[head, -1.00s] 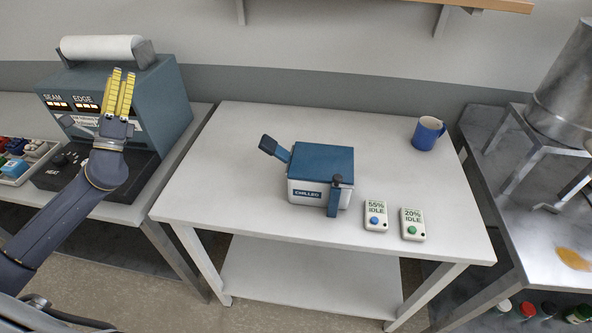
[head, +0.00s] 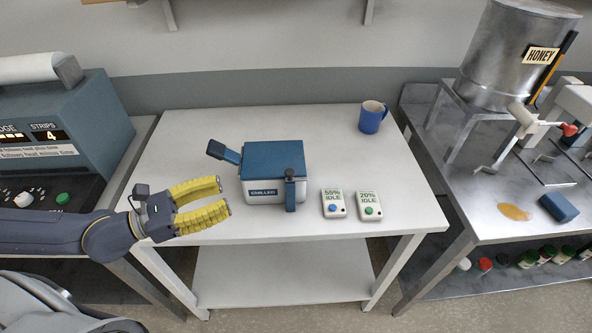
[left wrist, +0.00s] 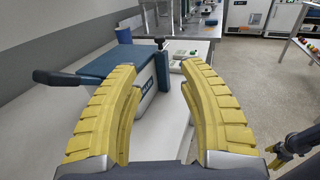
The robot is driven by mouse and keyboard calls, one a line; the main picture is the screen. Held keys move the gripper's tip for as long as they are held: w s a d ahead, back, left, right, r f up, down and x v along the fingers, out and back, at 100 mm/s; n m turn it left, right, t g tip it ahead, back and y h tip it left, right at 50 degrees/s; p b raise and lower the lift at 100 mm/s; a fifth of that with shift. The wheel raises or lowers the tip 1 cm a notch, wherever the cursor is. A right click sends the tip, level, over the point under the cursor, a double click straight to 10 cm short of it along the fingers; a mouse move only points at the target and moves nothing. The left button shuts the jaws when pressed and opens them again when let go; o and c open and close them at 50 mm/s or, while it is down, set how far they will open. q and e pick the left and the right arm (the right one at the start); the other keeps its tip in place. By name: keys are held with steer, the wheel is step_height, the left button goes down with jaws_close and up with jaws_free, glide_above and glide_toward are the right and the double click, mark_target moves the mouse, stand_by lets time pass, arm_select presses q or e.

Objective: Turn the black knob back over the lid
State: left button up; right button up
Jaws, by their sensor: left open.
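A white box marked CHILLED (head: 262,193) with a blue lid (head: 275,157) stands on the white table. The lid lies shut on top. The black knob (head: 289,146) sits at the top of a blue bar (head: 290,190) on the box's front right; it also shows in the left wrist view (left wrist: 159,42). A blue lever with a black end (head: 216,149) sticks out at the box's left. My left gripper (head: 224,196) is open and empty, left of and in front of the box, pointing right. Its yellow fingers frame the box's front in the left wrist view (left wrist: 157,75).
Two small white IDLE units, 55% (head: 333,204) and 20% (head: 369,205), stand right of the box. A blue mug (head: 372,118) is at the back right. A dark arm-like part (left wrist: 295,146) shows at the wrist view's right edge. The table's back left is clear.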

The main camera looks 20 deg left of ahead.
arm_select(q)
glide_toward(290, 171)
steer(key=shift+x, duration=4.95)
jaws_close()
steer(key=shift+w, duration=0.1)
